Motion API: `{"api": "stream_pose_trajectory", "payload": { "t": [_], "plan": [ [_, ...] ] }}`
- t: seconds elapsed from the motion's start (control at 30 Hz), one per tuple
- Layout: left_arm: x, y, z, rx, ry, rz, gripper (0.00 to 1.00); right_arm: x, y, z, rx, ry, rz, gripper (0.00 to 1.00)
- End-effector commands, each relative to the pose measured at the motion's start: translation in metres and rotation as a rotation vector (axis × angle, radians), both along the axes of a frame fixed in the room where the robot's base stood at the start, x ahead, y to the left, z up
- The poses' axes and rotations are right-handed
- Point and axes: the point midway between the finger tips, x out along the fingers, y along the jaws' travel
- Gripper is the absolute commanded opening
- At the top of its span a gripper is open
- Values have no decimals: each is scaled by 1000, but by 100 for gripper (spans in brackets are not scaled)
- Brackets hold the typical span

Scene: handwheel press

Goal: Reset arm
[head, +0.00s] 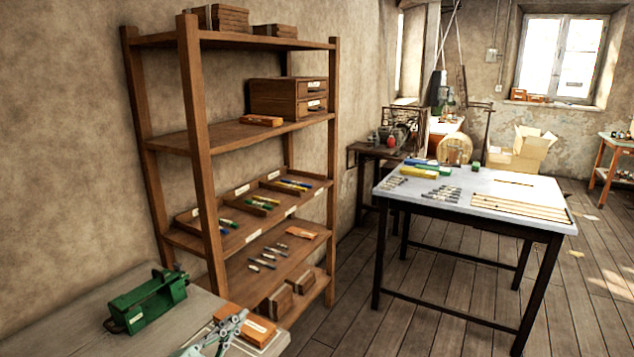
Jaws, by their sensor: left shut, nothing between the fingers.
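My left gripper (238,317) shows at the bottom of the head view, low over the right end of the grey bench (75,345). Its fingers are together with nothing between them. An orange-brown box with a pale label (258,330) lies on the bench right beside the fingertips; I cannot tell whether they touch. A green metal press-like device (147,302) stands on the bench to the left of the gripper. My right gripper is not in the picture.
A wooden shelf (188,140) with trays, small tools and boxes stands behind the bench. A white-topped table (455,190) with rows of small parts stands to the right. Cardboard boxes (522,150) lie farther back. Plank floor (420,320) between bench and table is clear.

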Motion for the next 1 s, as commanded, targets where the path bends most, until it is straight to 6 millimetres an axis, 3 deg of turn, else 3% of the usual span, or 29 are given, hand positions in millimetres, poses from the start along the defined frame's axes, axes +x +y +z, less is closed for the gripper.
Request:
{"api": "stream_pose_trajectory", "payload": {
  "t": [0.17, 0.27, 0.4, 0.5, 0.7, 0.9, 0.97, 1.0],
  "plan": [
    [-33, 32, -43, -194, 231, 288, 0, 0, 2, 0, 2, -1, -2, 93],
    [-65, 49, -79, -268, 407, 434, 0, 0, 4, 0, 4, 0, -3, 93],
    [-129, 61, -132, -335, 692, 595, 0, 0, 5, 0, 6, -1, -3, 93],
    [-177, 61, -160, -356, 879, 665, 0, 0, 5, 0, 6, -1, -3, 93],
    [-255, 52, -189, -365, 1160, 728, 0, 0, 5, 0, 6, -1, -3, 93],
    [-322, 39, -200, -356, 1385, 744, 0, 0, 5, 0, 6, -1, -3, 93],
    [-341, 34, -201, -353, 1448, 743, 0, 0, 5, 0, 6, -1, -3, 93],
    [-338, 34, -211, -347, 1452, 744, 0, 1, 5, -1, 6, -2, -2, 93]
  ]
}}
